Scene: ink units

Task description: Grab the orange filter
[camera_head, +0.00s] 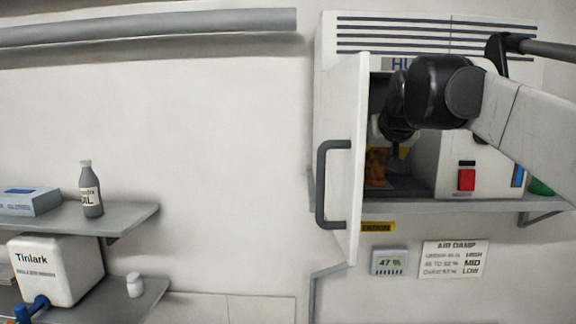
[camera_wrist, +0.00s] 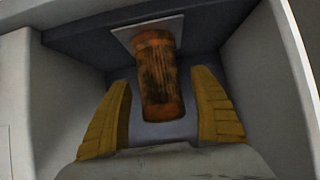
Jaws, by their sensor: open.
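The orange filter (camera_wrist: 158,75) is a dirty orange cylinder with dark streaks, seen in the wrist view inside a dark compartment, against a pale plate. In the head view the filter (camera_head: 375,167) shows partly, low in the open cabinet and just below my wrist. My gripper (camera_wrist: 162,112) is open, with one yellow ridged finger on each side of the filter's lower part. Gaps show between the fingers and the filter. In the head view my arm reaches into the cabinet from the right and hides part of the opening.
The white cabinet (camera_head: 425,35) stands on a grey shelf, its door (camera_head: 348,100) swung open at the left of my arm. A red switch (camera_head: 466,180) is on its front. The compartment walls are close around my gripper. Left shelves hold a bottle (camera_head: 90,190) and a Tinlark box (camera_head: 60,268).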

